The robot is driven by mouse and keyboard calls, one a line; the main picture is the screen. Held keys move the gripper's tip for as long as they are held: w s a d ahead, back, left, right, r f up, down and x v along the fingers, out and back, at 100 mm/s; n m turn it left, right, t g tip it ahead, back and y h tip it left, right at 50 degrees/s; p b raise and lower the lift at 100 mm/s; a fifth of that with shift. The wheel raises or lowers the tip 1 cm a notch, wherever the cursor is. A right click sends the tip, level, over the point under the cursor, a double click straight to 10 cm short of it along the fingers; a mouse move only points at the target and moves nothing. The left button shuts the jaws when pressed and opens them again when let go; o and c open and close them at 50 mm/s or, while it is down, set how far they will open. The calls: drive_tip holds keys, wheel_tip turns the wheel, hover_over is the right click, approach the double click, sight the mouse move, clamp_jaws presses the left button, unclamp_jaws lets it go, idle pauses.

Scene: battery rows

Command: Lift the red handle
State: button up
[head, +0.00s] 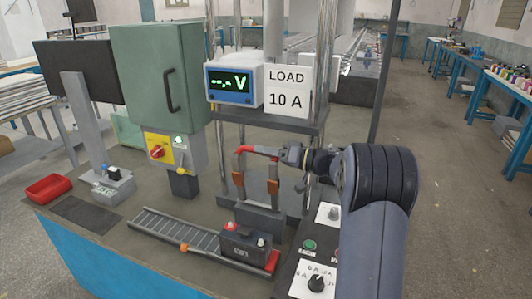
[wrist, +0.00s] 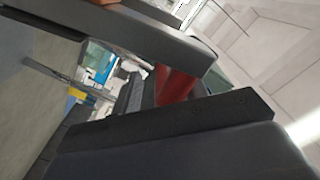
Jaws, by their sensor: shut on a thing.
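The red handle (head: 262,151) is a bar across the top of an upright switch frame with two brown-orange arms, standing on a dark base (head: 258,216) near the middle of the bench. My gripper (head: 281,154) reaches it from the right and is shut on its right part. In the wrist view the red handle (wrist: 177,86) shows as a red cylinder between the two dark fingers (wrist: 190,75). The fingers hide part of it.
A black battery (head: 246,246) sits on a roller track (head: 185,233) in front of the switch. A meter (head: 234,84) and a "LOAD 10 A" sign (head: 288,90) are behind and above. A green cabinet (head: 150,75) stands left. A knob panel (head: 312,262) lies at front right.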

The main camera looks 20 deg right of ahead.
drive_tip(key=shift+o, duration=0.2)
drive_tip(key=shift+d+f, duration=0.1)
drive_tip(key=shift+f, duration=0.1)
drive_tip(key=b+v, duration=0.1)
drive_tip(key=v, duration=0.9)
drive_tip(key=shift+s+d+r+b, duration=0.15)
drive_tip(key=shift+s+d+b, duration=0.15)
drive_tip(key=shift+b, duration=0.1)
drive_tip(key=shift+w, duration=0.1)
drive_tip(key=p+x, duration=0.2)
drive_tip(key=x, duration=0.9)
drive_tip(key=shift+a+r, duration=0.2)
drive_tip(key=shift+s+a+f+p, duration=0.1)
drive_tip(key=shift+s+a+p, duration=0.1)
drive_tip(key=shift+s+p, duration=0.3)
drive_tip(key=shift+s+a+p, duration=0.25)
drive_tip(key=shift+s+p, duration=0.15)
drive_tip(key=shift+p, duration=0.1)
